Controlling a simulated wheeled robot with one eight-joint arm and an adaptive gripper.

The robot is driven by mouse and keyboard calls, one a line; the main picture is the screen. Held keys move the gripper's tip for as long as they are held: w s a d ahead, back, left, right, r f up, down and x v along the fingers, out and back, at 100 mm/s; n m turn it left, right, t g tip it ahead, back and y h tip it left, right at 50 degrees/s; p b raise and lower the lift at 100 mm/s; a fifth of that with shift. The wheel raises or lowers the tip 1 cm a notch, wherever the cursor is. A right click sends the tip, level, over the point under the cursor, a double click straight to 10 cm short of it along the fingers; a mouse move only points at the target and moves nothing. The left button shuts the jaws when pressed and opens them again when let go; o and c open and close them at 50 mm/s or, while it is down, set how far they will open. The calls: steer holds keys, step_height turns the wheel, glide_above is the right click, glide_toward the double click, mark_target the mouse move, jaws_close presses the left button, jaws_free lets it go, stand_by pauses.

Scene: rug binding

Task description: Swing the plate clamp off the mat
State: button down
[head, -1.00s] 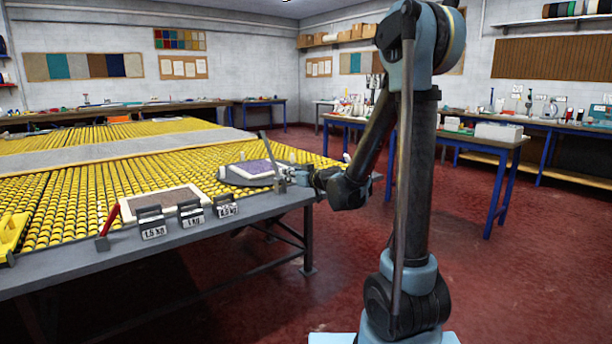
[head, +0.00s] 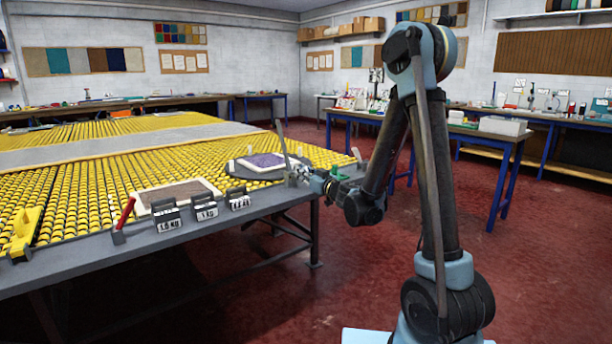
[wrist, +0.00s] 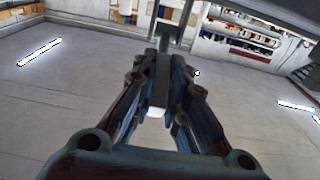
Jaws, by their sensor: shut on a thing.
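A purple mat (head: 262,161) with a pale border lies on a dark round turntable (head: 236,171) at the table's right corner. A tilted grey lever (head: 281,146), apparently the plate clamp's, rises at the mat's right edge. My gripper (head: 299,174) is beside the lever's foot, at the table's edge. In the wrist view my gripper (wrist: 162,68) is shut on a narrow grey bar (wrist: 162,80), which appears to be part of the clamp. The fingers hide much of it. I cannot tell whether the clamp's plate touches the mat.
Three labelled weights (head: 204,212) and a red-handled lever (head: 126,212) stand along the front edge. A brown mat (head: 175,194) lies behind them. Yellow rollers (head: 100,180) cover the table. A bench (head: 460,135) stands behind my arm. Red floor (head: 290,290) is open in front.

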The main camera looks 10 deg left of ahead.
steer(key=shift+d, duration=0.1)
steer(key=c, duration=1.6)
jaws_free()
steer(key=v, duration=0.7)
steer(key=shift+d, duration=0.15)
steer(key=shift+s, duration=0.1)
